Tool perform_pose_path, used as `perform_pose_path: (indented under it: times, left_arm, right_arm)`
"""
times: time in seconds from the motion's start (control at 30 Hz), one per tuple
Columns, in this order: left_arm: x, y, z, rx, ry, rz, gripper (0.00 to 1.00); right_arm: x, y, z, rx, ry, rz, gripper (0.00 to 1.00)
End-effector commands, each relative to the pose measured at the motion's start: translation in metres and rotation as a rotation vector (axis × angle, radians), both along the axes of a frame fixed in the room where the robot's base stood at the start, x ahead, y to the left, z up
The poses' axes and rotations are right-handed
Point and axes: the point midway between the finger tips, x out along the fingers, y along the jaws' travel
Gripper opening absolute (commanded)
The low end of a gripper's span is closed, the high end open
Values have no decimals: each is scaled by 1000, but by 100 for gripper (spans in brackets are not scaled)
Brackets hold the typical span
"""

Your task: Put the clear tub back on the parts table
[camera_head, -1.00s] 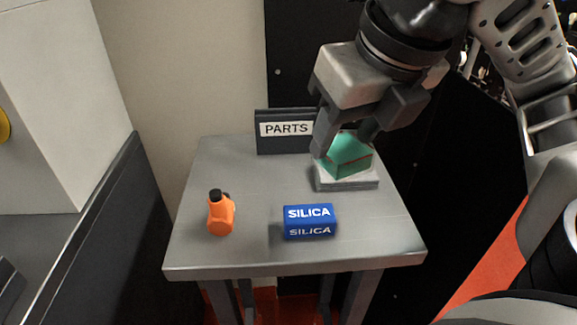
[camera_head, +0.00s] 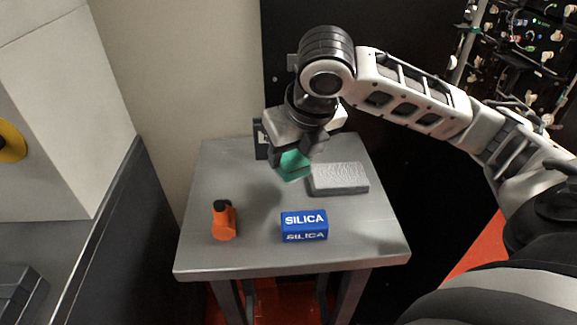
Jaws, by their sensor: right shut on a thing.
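My right gripper (camera_head: 295,157) is shut on a green, box-shaped thing (camera_head: 293,168) with a see-through look, which may be the clear tub. The fingers cover its upper part. My left gripper does not show.
A blue SILICA box (camera_head: 304,226) stands near the front middle of the table. An orange bottle-like thing (camera_head: 224,221) with a dark top stands at the left. Table space is free at the back left and front right. A dark panel rises behind.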

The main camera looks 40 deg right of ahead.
Motion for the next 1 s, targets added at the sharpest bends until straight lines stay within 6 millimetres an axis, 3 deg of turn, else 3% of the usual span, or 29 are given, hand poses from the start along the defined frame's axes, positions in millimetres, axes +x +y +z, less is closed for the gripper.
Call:
perform_pose_path:
  times: [0.27, 0.5, 0.87, 0.9, 0.93, 1.0]
  left_arm:
    - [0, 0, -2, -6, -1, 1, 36]
    - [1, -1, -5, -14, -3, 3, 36]
    - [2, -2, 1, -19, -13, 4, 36]
    - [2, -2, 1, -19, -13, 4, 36]
    - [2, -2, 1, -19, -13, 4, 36]
    - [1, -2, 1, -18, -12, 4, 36]
  right_arm:
    - [14, -2, -18, 3, 2, -1, 25]
    - [16, -3, -50, 0, 2, 0, 25]
    - [16, -3, -53, 0, 1, 0, 25]
    - [16, -2, -52, 0, 1, 0, 61]
    - [16, -2, -52, 0, 1, 0, 70]
    - [16, -2, -52, 0, 0, 0, 72]
